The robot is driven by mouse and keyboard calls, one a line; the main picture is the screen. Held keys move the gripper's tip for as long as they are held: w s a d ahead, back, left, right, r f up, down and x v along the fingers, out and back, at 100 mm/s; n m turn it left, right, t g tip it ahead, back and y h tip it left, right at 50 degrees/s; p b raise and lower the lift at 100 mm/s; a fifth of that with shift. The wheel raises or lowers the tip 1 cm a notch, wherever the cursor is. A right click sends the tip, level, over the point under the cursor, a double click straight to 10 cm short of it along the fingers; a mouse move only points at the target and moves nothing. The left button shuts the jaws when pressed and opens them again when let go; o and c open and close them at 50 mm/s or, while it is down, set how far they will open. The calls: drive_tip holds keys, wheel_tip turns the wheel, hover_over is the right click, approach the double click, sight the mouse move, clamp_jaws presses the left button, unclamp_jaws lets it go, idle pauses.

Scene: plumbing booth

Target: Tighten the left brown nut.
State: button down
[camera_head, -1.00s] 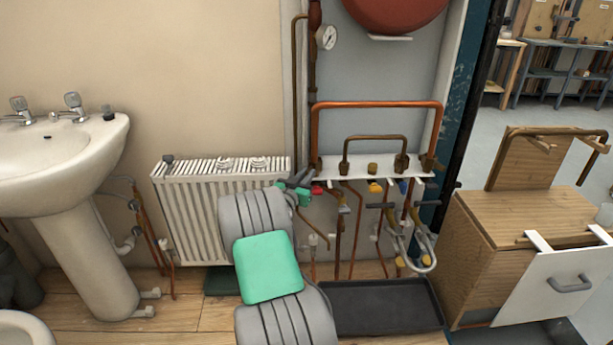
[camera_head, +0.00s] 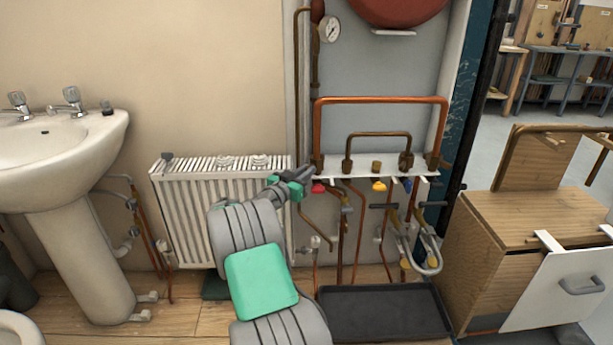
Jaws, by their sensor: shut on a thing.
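Several brown nuts sit in a row along a white shelf on the wall, at the lower ends of the copper pipes. The left brown nut (camera_head: 319,162) is at the foot of the large copper loop's left leg. My gripper (camera_head: 311,170) comes in from the lower left, its grey fingers pointing right and slightly up. The fingertips are at this nut and look closed on it; the exact contact is small and partly hidden by the fingers.
The shelf (camera_head: 375,171) carries another pipe loop (camera_head: 378,135) close to the right. Red and yellow valve handles hang below. A white radiator (camera_head: 185,215) stands behind my arm on the left. A black tray (camera_head: 385,312) lies on the floor.

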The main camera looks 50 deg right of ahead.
drive_tip(key=c, duration=1.4)
unclamp_jaws()
drive_tip(key=shift+c, duration=0.2)
drive_tip(key=shift+a, duration=0.1)
drive_tip(key=a+p, duration=0.2)
drive_tip(key=a, duration=0.5)
drive_tip(key=shift+s+a, duration=0.3)
drive_tip(key=shift+s, duration=0.05)
